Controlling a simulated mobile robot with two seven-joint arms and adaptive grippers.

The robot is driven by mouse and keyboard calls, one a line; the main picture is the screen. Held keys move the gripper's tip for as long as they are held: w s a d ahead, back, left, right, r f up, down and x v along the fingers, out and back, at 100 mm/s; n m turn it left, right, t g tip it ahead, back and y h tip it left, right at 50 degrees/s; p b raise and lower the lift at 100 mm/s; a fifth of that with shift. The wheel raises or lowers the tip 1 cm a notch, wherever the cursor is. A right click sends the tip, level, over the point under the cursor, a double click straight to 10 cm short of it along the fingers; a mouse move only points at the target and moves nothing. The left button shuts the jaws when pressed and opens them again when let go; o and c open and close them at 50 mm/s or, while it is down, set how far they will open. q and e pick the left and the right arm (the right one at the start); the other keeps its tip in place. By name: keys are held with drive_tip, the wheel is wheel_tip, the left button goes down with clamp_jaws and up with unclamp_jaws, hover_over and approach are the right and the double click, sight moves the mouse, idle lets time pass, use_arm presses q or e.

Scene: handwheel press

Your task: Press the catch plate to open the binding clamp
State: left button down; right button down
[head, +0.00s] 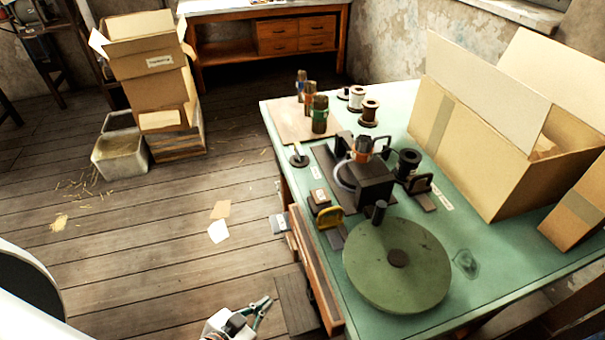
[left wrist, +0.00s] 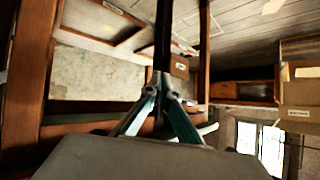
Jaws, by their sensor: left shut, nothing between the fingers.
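The black press (head: 372,182) stands on the green-topped table, with an upright bundle with an orange band (head: 362,149) held at it. Its large green handwheel (head: 398,265) lies flat in front, with a black knob on its rim. A yellow handle (head: 329,216) and a small wooden block (head: 319,200) sit left of the press. I cannot tell which part is the catch plate or the binding clamp. My left gripper (head: 267,302) is shut and empty, low beside the table's front left side, apart from the press. It also shows in the left wrist view (left wrist: 162,80). My right gripper is out of view.
Several spools (head: 368,112) and banded bundles (head: 319,115) stand at the table's back left. A large open cardboard box (head: 478,145) fills the right side. A wooden drawer (head: 312,270) juts along the left edge near my gripper.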

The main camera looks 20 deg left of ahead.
use_arm(q)
drive_tip(key=w+a+r+m+g+h+b, duration=0.1)
drive_tip(key=w+a+r+m+h+b, duration=0.1)
drive_tip(key=w+a+r+h, duration=0.3)
drive_tip(key=w+a+r+m+g+h+b, duration=0.1)
drive_tip(key=w+a+r+m+h+b, duration=0.2)
drive_tip(key=w+a+r, duration=0.3)
drive_tip(key=w+a+m+h, duration=0.1)
drive_tip(key=w+a, duration=0.2)
drive_tip(key=w, duration=0.3)
drive_tip(key=shift+w+r+m+h, duration=0.15)
drive_tip(key=shift+r+m+h, duration=0.2)
drive_tip(key=shift+m+h, duration=0.05)
